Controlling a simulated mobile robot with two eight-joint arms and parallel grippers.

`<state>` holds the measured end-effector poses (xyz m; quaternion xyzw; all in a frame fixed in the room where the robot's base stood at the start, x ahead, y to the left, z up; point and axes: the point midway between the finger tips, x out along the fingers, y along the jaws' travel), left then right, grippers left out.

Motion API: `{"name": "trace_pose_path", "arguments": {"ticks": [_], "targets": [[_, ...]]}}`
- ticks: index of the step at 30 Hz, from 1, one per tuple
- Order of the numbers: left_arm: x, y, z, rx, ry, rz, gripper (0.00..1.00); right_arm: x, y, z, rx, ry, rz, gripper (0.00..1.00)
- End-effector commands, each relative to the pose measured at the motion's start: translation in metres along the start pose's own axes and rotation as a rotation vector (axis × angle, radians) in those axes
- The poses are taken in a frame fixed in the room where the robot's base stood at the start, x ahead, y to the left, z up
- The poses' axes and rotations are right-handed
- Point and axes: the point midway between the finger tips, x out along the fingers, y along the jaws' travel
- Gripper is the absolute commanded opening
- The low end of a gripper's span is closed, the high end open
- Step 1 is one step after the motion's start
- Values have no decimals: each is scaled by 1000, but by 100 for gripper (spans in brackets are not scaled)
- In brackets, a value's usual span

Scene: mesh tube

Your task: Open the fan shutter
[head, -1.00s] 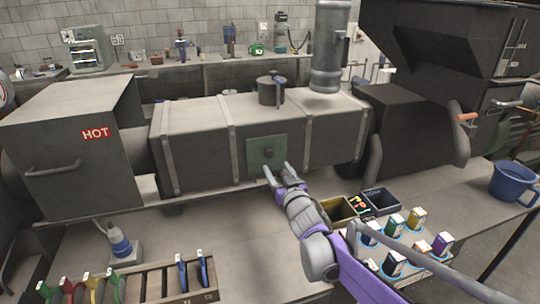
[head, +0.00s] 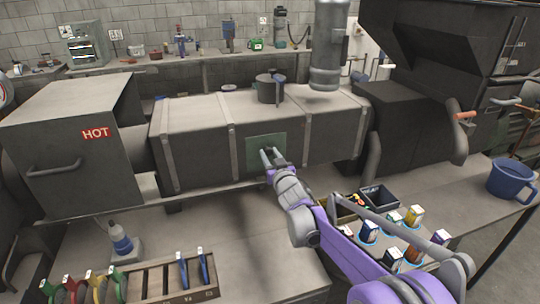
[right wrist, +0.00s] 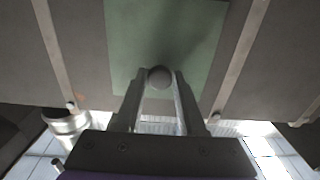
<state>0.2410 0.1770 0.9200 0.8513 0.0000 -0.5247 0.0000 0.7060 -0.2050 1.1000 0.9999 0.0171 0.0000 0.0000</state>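The fan shutter looks to be the green square plate (head: 256,142) on the front of the long grey duct. It also fills the upper middle of the right wrist view (right wrist: 205,35). Its round dark knob (right wrist: 159,77) shows between the fingertips in the right wrist view. My right gripper (head: 270,156) reaches up to the plate from below. Its two fingers (right wrist: 160,85) lie on either side of the knob and appear to touch it. In the head view the gripper mostly hides the knob. My left gripper is not in view.
The duct (head: 195,145) runs between the HOT box (head: 75,140) and a dark machine (head: 405,120). A pot (head: 269,89) stands on top. Below are a wooden rack (head: 165,280), a glue bottle (head: 119,240), dark bins (head: 379,197), several small cartons and a blue mug (head: 511,180).

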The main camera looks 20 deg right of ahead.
Motion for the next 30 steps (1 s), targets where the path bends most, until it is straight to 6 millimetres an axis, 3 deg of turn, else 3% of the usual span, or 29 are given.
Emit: {"name": "trace_pose_path", "arguments": {"ticks": [1,6,30], "targets": [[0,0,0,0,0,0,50,0,0,0,0,0,0,29],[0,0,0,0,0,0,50,0,0,0,0,0,0,0],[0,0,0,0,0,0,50,0,0,0,0,0,0,0]]}}
